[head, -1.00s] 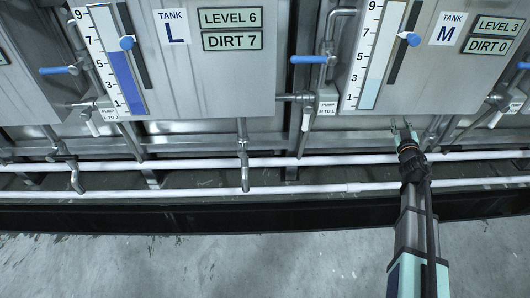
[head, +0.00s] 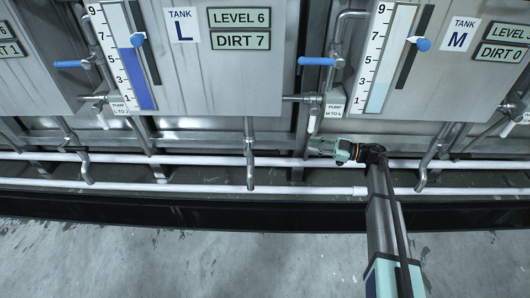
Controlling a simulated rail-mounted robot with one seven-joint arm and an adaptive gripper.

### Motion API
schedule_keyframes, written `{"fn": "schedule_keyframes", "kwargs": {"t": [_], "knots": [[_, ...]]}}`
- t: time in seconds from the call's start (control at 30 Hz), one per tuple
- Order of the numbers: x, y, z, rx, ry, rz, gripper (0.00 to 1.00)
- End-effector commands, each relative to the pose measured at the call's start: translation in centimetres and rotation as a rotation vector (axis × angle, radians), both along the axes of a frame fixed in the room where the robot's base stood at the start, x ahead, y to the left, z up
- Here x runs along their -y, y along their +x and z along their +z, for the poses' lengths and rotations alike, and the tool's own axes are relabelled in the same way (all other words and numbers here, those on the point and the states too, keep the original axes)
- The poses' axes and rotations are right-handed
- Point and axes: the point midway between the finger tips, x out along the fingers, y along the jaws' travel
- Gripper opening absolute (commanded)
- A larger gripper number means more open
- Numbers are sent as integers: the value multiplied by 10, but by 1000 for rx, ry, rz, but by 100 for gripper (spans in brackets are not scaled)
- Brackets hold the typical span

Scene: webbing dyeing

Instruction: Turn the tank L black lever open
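Tank L (head: 215,85) is the grey metal tank at upper left centre, with an L label, LEVEL 6 and DIRT 7 signs and a gauge. I see nothing held.
A blue lever (head: 317,61) sticks out between the tanks, above my gripper. Tank M (head: 430,95) stands at right. Two white horizontal pipes (head: 300,190) run below the tanks, above a dark ledge (head: 200,217). The grey floor (head: 150,265) in front is clear.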

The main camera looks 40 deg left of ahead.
Motion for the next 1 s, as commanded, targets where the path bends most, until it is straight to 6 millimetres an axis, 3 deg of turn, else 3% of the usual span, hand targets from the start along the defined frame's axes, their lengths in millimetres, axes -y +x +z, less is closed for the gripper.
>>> {"fn": "schedule_keyframes", "kwargs": {"t": [0.2, 0.47, 1.0], "knots": [[-3, -31, -16, -51, -50, 194, 33], [-19, -49, -18, -55, -54, 210, 33], [-103, -109, -19, -53, -52, 208, 33]]}}
